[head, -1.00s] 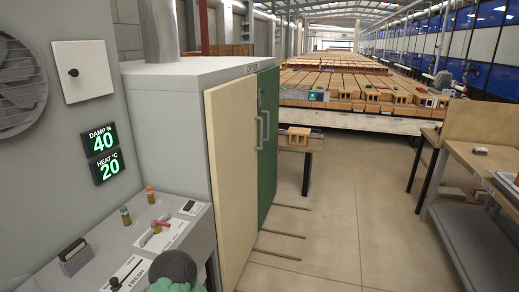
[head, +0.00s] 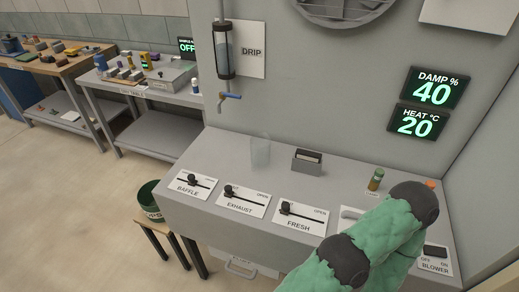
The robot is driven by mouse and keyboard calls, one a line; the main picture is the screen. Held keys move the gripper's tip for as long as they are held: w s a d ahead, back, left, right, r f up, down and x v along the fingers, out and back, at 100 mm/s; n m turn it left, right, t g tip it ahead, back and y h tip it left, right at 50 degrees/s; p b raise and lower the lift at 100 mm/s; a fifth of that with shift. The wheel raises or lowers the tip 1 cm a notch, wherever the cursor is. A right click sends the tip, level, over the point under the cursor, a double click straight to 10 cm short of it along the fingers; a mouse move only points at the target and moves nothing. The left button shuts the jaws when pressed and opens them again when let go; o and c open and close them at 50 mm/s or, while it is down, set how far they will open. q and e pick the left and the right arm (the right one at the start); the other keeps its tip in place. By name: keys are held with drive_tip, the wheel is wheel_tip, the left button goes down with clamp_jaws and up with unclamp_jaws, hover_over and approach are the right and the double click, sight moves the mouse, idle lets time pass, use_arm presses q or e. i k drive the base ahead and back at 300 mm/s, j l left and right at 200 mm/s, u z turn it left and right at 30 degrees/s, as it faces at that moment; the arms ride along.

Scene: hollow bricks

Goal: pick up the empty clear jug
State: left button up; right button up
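The empty clear jug (head: 260,152) stands upright on the back of the grey control bench, against the wall. It is transparent and faint, so its rim and handle are hard to make out. It is to the right of and below the blue drip tap (head: 230,97). A green padded arm of mine with dark joints covers the right part of the bench, apart from the jug. I cannot tell which arm it is, and neither gripper shows.
A small dark-slotted box (head: 307,161) stands just right of the jug. Slider panels such as the BAFFLE panel (head: 191,184) line the bench front. A green bucket (head: 149,202) is on a stool at the left. Open floor lies at the lower left.

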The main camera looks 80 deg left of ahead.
sight(261, 144)
drive_tip(key=i+u, duration=0.1)
drive_tip(key=u, duration=2.05)
